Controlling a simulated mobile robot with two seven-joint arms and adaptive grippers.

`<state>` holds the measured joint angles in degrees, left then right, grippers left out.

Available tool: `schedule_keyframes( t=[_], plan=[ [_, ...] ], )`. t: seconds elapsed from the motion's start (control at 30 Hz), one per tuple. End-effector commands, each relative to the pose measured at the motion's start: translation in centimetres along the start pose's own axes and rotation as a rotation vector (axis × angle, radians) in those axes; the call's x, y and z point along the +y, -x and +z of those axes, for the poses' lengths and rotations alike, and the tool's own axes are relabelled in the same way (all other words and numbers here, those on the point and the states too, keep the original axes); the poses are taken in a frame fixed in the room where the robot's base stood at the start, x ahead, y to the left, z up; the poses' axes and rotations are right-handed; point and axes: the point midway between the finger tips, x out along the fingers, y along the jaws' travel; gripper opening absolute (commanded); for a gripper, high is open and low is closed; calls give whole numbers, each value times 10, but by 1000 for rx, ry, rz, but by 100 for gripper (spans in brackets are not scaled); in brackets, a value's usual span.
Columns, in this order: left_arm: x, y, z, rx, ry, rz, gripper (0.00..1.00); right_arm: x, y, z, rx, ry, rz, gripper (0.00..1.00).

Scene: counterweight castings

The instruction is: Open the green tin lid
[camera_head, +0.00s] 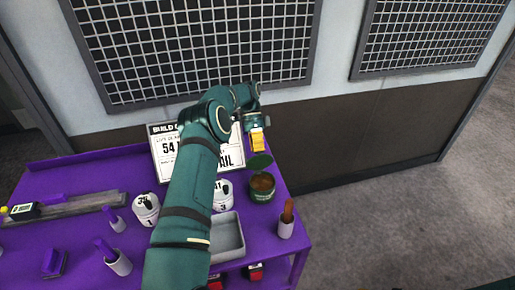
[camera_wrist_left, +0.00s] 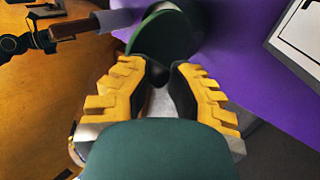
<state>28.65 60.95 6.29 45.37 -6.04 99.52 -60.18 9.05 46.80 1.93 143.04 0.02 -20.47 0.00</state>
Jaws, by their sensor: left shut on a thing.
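The green tin (camera_head: 262,194) stands on the purple bench top near its right edge, with its mouth uncovered and brown inside. The round green lid (camera_head: 260,161) is off the mouth, just behind and above the tin, and also shows in the left wrist view (camera_wrist_left: 168,32). My left gripper (camera_head: 257,150) is above the lid, yellow fingers pointing down. In the left wrist view its dark pads (camera_wrist_left: 157,78) close on the lid's small dark knob. The pads hide part of the knob. My right gripper is not seen.
A grey tray (camera_head: 227,238) sits in front of the tin. A white cup with a brown handle (camera_head: 286,226) stands at the right edge. White numbered weights (camera_head: 146,207) and a printed board (camera_head: 164,148) are to the left. My arm hides part of the bench.

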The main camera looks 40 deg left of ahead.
Motion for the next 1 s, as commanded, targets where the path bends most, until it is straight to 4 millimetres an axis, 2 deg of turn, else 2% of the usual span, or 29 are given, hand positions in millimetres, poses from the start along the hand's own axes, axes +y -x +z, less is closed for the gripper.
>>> schedule_keyframes(
  t=[0.03,0.27,0.3,0.37,1.0],
  plan=[
    [-7,-10,5,-12,11,2,0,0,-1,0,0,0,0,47],
    [-7,-10,5,-12,11,2,0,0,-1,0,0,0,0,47],
    [-7,-10,5,-11,11,2,29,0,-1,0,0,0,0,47],
    [-7,-10,5,-11,11,2,50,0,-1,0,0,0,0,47],
    [-4,-6,2,-9,7,0,52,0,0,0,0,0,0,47]
  ],
)
